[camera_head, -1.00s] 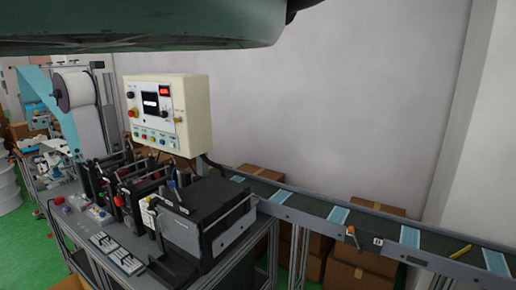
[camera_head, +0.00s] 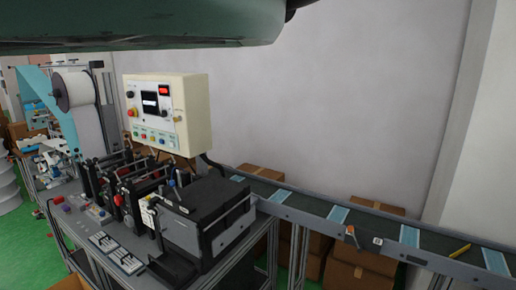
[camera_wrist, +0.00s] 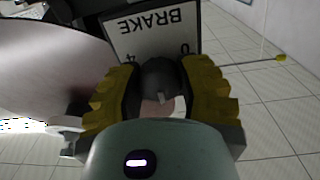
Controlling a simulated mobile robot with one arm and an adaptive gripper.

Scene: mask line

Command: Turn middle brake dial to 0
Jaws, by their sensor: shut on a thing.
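In the wrist view, my gripper (camera_wrist: 160,92) has its yellow-padded fingers closed around a dark round brake dial (camera_wrist: 157,73), one finger on each side. A small light mark shows on the dial's near side. Behind it is a white label plate (camera_wrist: 150,30) that reads BRAKE upside down, with a 0 at its right and a 4 near its lower middle. The fingers hide part of the scale, so I cannot tell the exact setting. My gripper and this dial cannot be made out in the head view.
A large pale roll (camera_wrist: 50,70) lies close to the left finger in the wrist view. The head view shows a mask machine (camera_head: 205,210), a cream control box (camera_head: 168,112) and a conveyor (camera_head: 325,212) running right. Cardboard boxes (camera_head: 360,282) sit below it.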

